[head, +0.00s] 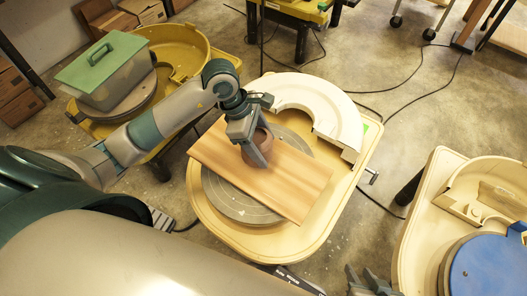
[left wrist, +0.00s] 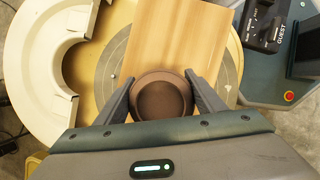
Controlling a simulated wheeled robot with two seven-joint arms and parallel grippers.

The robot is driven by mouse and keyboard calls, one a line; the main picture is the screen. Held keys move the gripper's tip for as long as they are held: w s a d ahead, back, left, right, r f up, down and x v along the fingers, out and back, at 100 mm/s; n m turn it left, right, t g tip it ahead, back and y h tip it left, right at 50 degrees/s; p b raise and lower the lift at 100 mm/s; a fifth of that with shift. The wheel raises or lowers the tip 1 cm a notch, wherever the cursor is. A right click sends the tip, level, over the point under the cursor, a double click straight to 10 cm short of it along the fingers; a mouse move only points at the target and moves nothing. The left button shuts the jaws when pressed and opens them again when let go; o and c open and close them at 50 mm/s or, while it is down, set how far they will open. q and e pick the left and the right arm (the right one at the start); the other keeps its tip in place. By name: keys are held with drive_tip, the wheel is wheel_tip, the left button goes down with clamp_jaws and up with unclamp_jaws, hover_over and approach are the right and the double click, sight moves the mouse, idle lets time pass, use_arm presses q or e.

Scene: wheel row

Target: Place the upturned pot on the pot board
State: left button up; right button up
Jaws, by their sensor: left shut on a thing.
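The brown pot (head: 262,140) is between the fingers of my left gripper (head: 258,150), over the wooden pot board (head: 291,186). In the left wrist view, my left gripper (left wrist: 162,98) is shut on the sides of the pot (left wrist: 161,95), whose round face with a raised rim points at the camera. The board (left wrist: 180,40) lies across a grey wheel head (head: 228,203). I cannot tell whether the pot touches the board. My right gripper (head: 366,280) is at the bottom edge of the head view, partly cut off, its fingertips apart and empty.
A white curved splash pan (head: 335,110) stands behind the board on the cream wheel table (head: 239,243). At the left is a yellow wheel with a green-lidded box (head: 103,88). At the right is another wheel with a blue disc (head: 490,270). Cables lie on the floor.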

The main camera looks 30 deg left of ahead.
use_arm(q)
drive_tip(key=shift+f, duration=1.7)
drive_tip(key=o, duration=1.9)
drive_tip(key=shift+o, duration=0.2)
drive_tip(key=v, duration=1.2)
